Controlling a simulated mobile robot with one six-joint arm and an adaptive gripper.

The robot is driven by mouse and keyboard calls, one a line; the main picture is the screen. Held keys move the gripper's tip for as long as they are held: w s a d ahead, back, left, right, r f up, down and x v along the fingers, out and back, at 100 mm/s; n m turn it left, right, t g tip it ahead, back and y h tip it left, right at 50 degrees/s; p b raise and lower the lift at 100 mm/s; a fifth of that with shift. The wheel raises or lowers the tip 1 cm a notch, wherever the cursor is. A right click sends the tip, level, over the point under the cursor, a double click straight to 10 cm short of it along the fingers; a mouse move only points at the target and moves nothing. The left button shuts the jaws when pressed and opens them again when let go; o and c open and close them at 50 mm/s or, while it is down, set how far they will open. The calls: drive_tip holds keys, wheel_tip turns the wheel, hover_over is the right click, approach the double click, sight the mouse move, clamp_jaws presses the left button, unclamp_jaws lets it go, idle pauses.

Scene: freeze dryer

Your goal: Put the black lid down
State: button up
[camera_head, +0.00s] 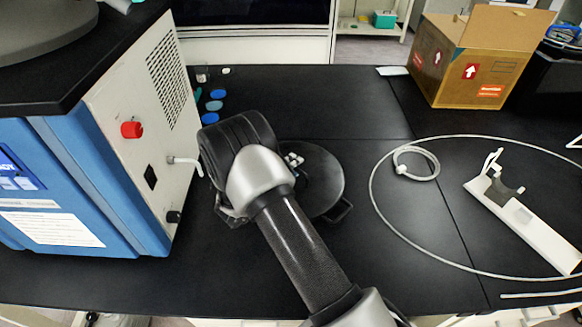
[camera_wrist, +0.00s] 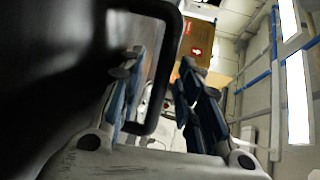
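The black lid (camera_head: 325,175) is a round dark disc over the black bench in the head view, partly hidden behind my wrist. It appears to lie flat; whether it touches the bench cannot be told. A loop handle (camera_head: 340,211) sticks out at its lower right. In the wrist view the lid (camera_wrist: 45,75) fills the left side, with a handle loop (camera_wrist: 169,60) at its edge. My gripper (camera_wrist: 162,75) has its fingers apart, one inside the loop and one outside. The handle's bar passes between them with gaps visible. The fingers are mostly hidden in the head view.
The blue and white freeze dryer (camera_head: 120,150) stands close on the left, with a hose fitting (camera_head: 183,161) facing the lid. Small blue caps (camera_head: 214,105) lie behind my wrist. A white tube (camera_head: 372,205) and holder (camera_head: 525,215) lie right. A cardboard box (camera_head: 465,65) stands back right.

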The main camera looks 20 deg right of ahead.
drive_tip(key=shift+r, duration=0.1)
